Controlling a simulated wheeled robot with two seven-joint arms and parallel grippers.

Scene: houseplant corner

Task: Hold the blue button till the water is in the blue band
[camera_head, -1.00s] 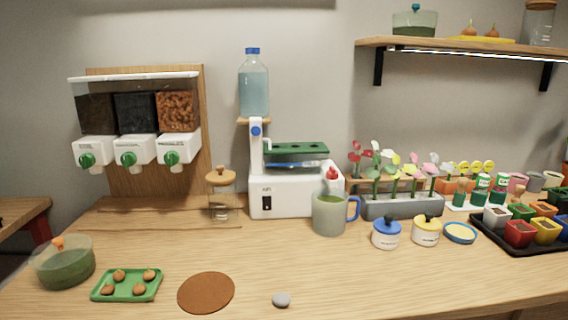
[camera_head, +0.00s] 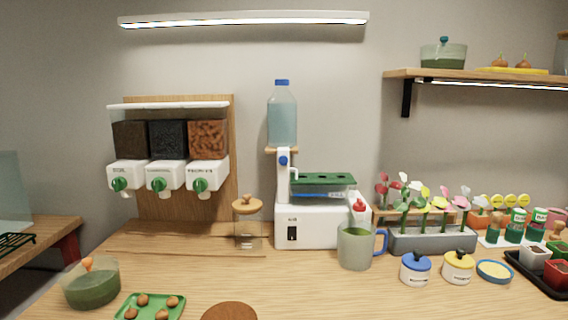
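The blue button (camera_head: 283,160) is on the front of a white column (camera_head: 284,190) that rises from a white machine (camera_head: 307,226). A bottle of bluish water (camera_head: 282,120) with a blue cap stands above the column on a small wooden shelf. A clear tank (camera_head: 323,188) with a green lid (camera_head: 323,178) sits on the machine, and a blue strip shows low on it. The water level in the tank is too small to tell. Neither of my grippers is in view, and nothing touches the button.
A greenish jug (camera_head: 355,248) with a blue handle stands before the machine's right side. A glass jar (camera_head: 248,228) stands to its left. Lidded blue (camera_head: 416,270) and yellow (camera_head: 458,267) pots are at right. Bare table lies in front of the machine.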

